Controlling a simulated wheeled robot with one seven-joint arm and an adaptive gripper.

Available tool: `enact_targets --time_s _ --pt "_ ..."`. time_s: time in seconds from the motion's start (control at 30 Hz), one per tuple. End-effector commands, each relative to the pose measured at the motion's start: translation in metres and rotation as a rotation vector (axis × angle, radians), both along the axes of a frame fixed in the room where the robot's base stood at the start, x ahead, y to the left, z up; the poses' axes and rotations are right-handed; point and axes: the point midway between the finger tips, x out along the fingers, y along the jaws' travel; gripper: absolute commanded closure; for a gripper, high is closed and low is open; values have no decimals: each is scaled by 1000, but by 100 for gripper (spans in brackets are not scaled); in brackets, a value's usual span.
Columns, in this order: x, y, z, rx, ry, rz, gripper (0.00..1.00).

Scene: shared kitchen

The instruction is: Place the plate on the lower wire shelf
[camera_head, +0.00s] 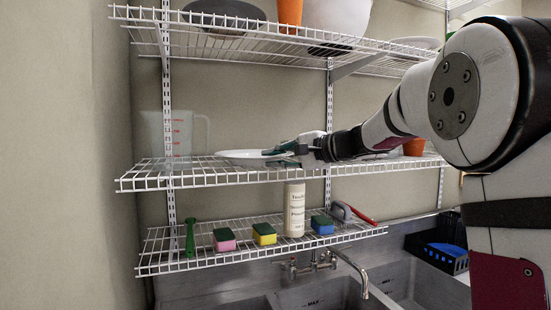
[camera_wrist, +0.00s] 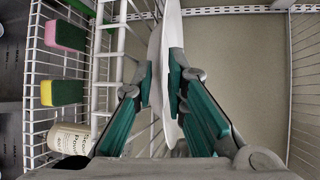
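A white plate (camera_head: 243,157) is held roughly level at the middle wire shelf (camera_head: 205,178), right of the clear measuring jug. My gripper (camera_head: 285,150) reaches in from the right and is shut on the plate's right edge. In the wrist view the plate (camera_wrist: 167,50) appears edge-on between the two teal fingers (camera_wrist: 160,88). In the head view the plate looks very close to the shelf wires; I cannot tell whether it touches them. The bottom wire shelf (camera_head: 205,258) below holds several items.
The measuring jug (camera_head: 178,135) stands left of the plate. The bottom shelf carries a green brush (camera_head: 190,238), pink (camera_head: 224,240), yellow (camera_head: 264,234) and blue (camera_head: 322,224) sponges and a white bottle (camera_head: 295,208). Bowls stand on the top shelf (camera_head: 270,38). A sink (camera_head: 330,292) lies below.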

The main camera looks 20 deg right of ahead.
Motion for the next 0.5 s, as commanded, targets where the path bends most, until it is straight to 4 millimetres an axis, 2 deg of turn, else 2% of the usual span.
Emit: enact_targets --time_s 0.3,0.5 --pt "-1 0 4 -1 -1 0 87" --pt "-23 -18 9 -2 -3 -5 87"
